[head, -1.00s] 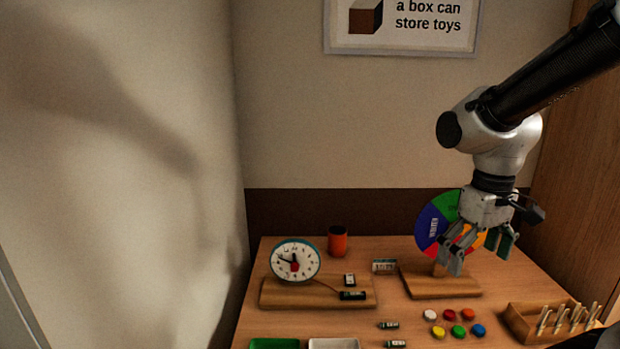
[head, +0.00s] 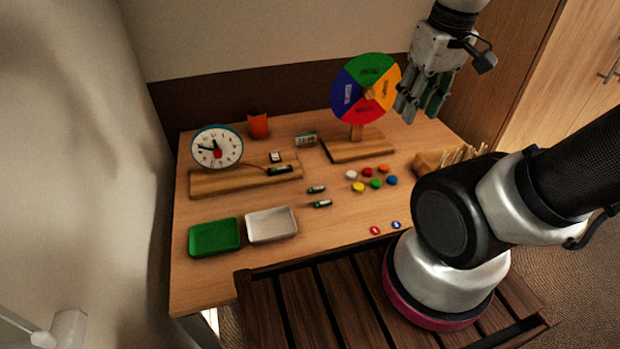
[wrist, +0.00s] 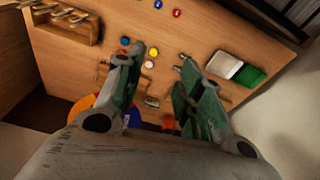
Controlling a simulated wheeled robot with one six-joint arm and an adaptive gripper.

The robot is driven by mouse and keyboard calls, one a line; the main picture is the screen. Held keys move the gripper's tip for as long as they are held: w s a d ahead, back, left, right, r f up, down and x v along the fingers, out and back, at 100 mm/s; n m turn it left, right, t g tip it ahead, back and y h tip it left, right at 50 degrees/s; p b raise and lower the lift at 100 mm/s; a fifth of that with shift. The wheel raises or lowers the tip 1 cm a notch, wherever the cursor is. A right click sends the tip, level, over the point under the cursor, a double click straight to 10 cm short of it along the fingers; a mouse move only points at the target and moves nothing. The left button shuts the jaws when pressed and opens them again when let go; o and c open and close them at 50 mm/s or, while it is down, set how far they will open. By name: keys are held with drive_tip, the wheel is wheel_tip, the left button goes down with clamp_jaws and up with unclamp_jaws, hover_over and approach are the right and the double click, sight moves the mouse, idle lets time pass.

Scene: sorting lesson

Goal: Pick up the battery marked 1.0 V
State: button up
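Two small dark green and silver batteries lie apart on the table, the farther battery (head: 316,189) just behind the nearer battery (head: 322,203), right of the white tray. Another dark battery (head: 280,170) rests on the clock's wooden base. The markings are too small to read, so I cannot tell which one says 1.0 V. My gripper (head: 420,110) is high above the table's back right, beside the colour wheel. In the wrist view my gripper (wrist: 157,62) is open, with nothing seen held between its fingers.
The clock (head: 217,147), colour wheel (head: 366,87) and orange cup (head: 258,125) stand at the back. Coloured discs (head: 376,183) lie right of the batteries. A green tray (head: 214,238) and white tray (head: 271,225) sit at the front left. A wooden peg rack (head: 428,164) is at right.

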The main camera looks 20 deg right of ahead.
drive_tip(key=w+a+f+n+g, duration=0.3)
drive_tip(key=w+a+f, duration=0.25)
drive_tip(key=f, duration=0.35)
drive_tip(key=n, duration=1.3)
approach(316, 187)
drive_tip(key=shift+s+d+f+t, duration=0.3)
drive_tip(key=shift+s+t, duration=0.1)
drive_tip(key=shift+s, duration=0.15)
drive_tip(key=shift+w+a, duration=0.15)
drive_tip(key=shift+w, duration=0.05)
drive_tip(key=shift+f+n, duration=0.15)
drive_tip(key=shift+n, duration=0.25)
drive_tip(key=f, duration=0.7)
drive_tip(key=shift+s+a+f, duration=0.15)
drive_tip(key=shift+a+f, duration=0.1)
drive_tip(key=shift+f, duration=0.05)
drive_tip(key=shift+c, duration=0.3)
clamp_jaws()
